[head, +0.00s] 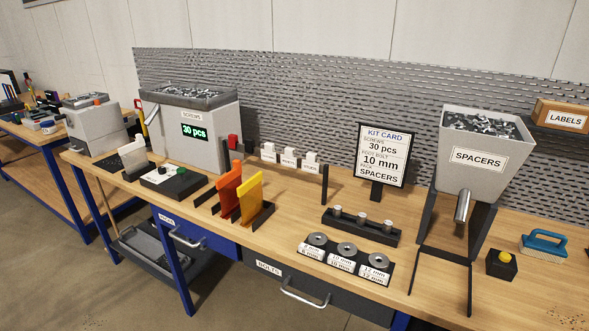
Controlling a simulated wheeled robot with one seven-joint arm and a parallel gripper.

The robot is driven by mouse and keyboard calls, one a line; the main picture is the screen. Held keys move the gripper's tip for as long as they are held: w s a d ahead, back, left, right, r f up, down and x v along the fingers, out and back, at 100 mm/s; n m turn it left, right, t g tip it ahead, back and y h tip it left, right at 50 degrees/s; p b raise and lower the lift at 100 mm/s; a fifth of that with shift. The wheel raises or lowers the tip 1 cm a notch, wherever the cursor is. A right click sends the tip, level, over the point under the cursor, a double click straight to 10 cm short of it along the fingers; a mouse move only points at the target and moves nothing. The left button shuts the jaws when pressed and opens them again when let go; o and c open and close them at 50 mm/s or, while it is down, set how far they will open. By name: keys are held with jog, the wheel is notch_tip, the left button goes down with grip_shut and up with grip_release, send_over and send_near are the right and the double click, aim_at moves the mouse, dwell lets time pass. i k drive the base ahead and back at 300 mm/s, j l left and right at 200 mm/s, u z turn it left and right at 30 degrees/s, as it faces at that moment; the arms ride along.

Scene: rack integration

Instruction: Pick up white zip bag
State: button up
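I cannot pick out a white zip bag for certain in the head view. A blue drawer (205,238) under the bench front is shut, and its small label is too small to read surely. Small white labelled blocks (290,157) stand in a row at the back of the bench. A white upright piece (133,154) stands by a black keypad-like item at the left end. My gripper is not in view, so whether it holds anything is hidden.
The bench carries a screws hopper (190,128), orange (229,185) and yellow (250,197) upright plates, a kit card stand (383,155), a spacers hopper (480,155) and a blue-handled brush (543,246). The dark bolts drawer (330,301) is shut. Floor (60,240) in front is clear.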

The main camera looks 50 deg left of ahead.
aim_at(134, 156)
jog(key=u, duration=2.75)
jog(key=i+j+u, duration=0.15)
jog(key=i+j, duration=0.15)
jog(key=i+j+u, duration=0.3)
jog(key=i, duration=0.95)
jog(key=i+j+u, duration=0.25)
jog(key=i, duration=2.4)
jog(key=i+z, duration=0.5)
jog(key=z, duration=0.25)
jog(key=i+j+z, duration=0.1)
jog(key=i+z, duration=0.4)
jog(key=z, duration=0.3)
jog(key=i+z, duration=0.15)
jog(key=z, duration=0.25)
jog(key=i+z, duration=0.2)
jog(key=z, duration=0.25)
jog(key=i+z, duration=0.1)
jog(key=z, duration=0.35)
